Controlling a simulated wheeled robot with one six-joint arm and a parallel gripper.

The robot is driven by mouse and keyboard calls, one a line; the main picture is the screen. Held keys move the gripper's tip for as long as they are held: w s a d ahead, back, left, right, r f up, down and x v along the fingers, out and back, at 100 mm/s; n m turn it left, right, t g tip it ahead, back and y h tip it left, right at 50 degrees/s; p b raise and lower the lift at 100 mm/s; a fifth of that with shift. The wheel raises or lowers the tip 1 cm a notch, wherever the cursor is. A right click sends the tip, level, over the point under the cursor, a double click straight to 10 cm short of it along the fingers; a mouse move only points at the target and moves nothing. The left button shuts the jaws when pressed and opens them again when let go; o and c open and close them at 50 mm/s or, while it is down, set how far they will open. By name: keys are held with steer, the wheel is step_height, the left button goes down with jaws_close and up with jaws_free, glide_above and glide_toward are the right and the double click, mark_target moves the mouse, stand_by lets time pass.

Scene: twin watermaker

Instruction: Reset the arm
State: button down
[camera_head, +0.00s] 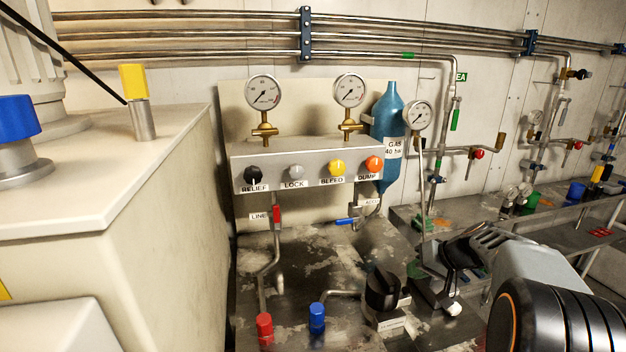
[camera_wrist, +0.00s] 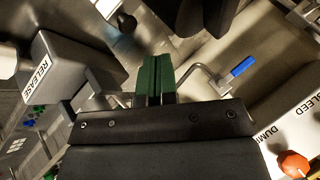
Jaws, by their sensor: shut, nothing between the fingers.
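My gripper (camera_wrist: 155,80) shows in the wrist view with its two green fingertips together and nothing between them. In the head view my arm (camera_head: 545,295) comes in from the lower right. It reaches left over the workbench, near a black knob (camera_head: 383,288). The fingertips are hard to make out there. In the wrist view a grey box labelled RELEASE (camera_wrist: 70,75) is left of the fingers. A blue-handled valve (camera_wrist: 242,67) is to their right, apart from them.
A control box (camera_head: 310,165) with RELIEF, LOCK, BLEED and DUMP knobs stands behind, with gauges above it. A blue gas bottle (camera_head: 388,115) is beside it. Red (camera_head: 264,328) and blue (camera_head: 317,318) caps stand at the front. A large pale cabinet (camera_head: 150,230) blocks the left.

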steer(key=s+f, duration=0.1)
steer(key=s+f+m+g, duration=0.1)
steer(key=shift+s+a+h, duration=0.1)
steer(key=shift+s+h, duration=0.3)
steer(key=s+a+r+n+h+p, duration=0.1)
steer(key=s+a+r+h+p, duration=0.1)
steer(key=s+a+r+p, duration=0.3)
steer(key=s+a+r+n+g+h+p, duration=0.1)
steer(key=s+a+r+h+p, duration=0.2)
steer(key=s+a+r+p, duration=0.3)
steer(key=s+r+p, duration=0.1)
steer(key=s+p, duration=0.1)
steer(key=s, duration=0.3)
steer(key=shift+s+a+r+n, duration=0.15)
steer(key=shift+r+n, duration=0.05)
steer(key=shift+n, duration=0.2)
